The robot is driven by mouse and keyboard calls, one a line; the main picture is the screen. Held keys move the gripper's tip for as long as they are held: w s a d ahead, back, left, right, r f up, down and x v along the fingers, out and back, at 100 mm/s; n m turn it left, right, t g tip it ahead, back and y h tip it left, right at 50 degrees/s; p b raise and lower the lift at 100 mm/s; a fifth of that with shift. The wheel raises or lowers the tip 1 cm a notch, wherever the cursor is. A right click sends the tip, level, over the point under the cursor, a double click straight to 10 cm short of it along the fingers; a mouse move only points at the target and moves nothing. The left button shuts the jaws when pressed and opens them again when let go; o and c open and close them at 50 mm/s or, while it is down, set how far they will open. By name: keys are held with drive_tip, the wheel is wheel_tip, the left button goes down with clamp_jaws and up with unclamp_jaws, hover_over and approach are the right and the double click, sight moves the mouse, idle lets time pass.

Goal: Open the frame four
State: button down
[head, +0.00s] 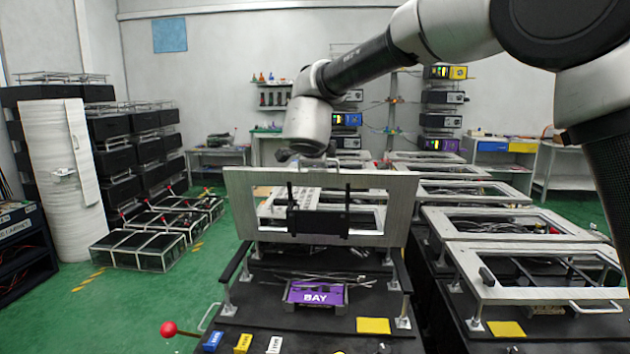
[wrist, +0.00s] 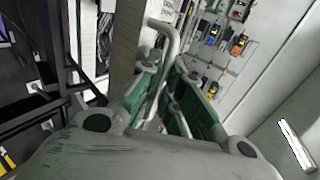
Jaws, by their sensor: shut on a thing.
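A grey metal frame (head: 396,205) with a rectangular opening stands raised, close to upright, above its black base (head: 262,268) in the head view. No number is readable on it. My gripper (head: 307,162) is at the frame's top edge, partly hidden behind it. In the wrist view my gripper (wrist: 168,98), with green finger pads, is shut on the frame's bent bar handle (wrist: 172,45). The frame's edge (wrist: 123,50) runs beside the fingers. The exact grip contact is partly hidden by the fingers.
A purple BAY block (head: 315,294) and a yellow plate (head: 373,325) sit on the base below. A red-knobbed lever (head: 169,329) stands at front left. Other frames lie flat on the right, the nearest one (head: 545,289) close by.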

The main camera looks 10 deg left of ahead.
drive_tip(key=w+g, duration=0.3)
drive_tip(key=w, duration=0.8)
drive_tip(key=shift+w+a+r, duration=0.25)
drive_tip(key=shift+r, duration=0.05)
drive_tip(key=c, duration=1.6)
unclamp_jaws()
drive_tip(key=shift+s, duration=0.1)
drive_tip(key=v, duration=1.2)
